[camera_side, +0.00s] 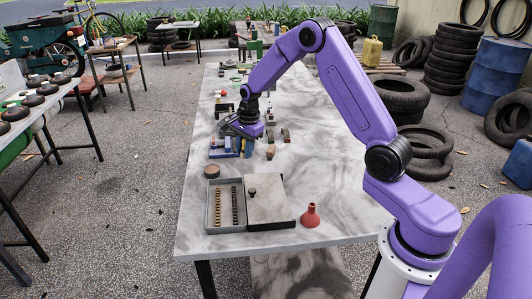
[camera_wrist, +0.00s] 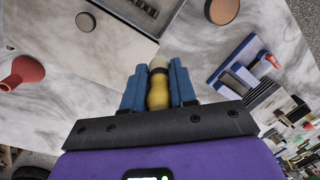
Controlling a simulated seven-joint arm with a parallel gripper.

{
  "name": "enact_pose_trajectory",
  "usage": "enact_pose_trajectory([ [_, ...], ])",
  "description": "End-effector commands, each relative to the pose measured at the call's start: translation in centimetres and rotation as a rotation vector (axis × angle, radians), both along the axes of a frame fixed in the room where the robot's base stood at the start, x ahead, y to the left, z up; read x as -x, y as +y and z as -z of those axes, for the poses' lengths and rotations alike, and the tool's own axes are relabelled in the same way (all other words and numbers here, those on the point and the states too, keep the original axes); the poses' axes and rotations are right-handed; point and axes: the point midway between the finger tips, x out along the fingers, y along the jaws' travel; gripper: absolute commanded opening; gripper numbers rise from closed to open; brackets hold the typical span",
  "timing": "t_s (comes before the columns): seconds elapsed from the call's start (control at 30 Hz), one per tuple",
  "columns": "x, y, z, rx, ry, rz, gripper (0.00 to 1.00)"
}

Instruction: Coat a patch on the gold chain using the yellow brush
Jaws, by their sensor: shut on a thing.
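My gripper (camera_wrist: 158,88) is shut on the yellow brush (camera_wrist: 158,92), gripping its yellow handle between blue fingers in the wrist view. The brush's bristles are hidden from me. In the side view my gripper (camera_side: 246,136) is over the middle of the table, beyond the grey tray (camera_side: 210,228). The gold chain (camera_side: 217,207) appears to be the tan row lying lengthwise in the tray's left part. A darker row (camera_side: 235,205) lies beside it. My gripper is apart from the tray.
A round brown disc (camera_side: 212,171) and a blue-and-white rack (camera_side: 222,149) are nearer my gripper. The table's right side is clear.

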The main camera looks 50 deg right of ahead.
Motion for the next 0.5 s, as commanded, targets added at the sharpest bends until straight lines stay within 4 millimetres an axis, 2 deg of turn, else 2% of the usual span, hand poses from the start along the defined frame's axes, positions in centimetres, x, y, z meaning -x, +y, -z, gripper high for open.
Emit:
enact_pose_trajectory([
  [0.03, -1.7, 0.4, 0.3, -0.006, -0.021, -0.001, 0.0],
  [0.2, -6.7, 1.5, 1.2, -0.025, -0.094, -0.002, 0.0],
  [0.33, -9.8, 2.2, 1.7, -0.039, -0.143, -0.004, 0.0],
  [0.5, -12.1, 2.9, 2.1, -0.051, -0.184, -0.006, 0.0],
])
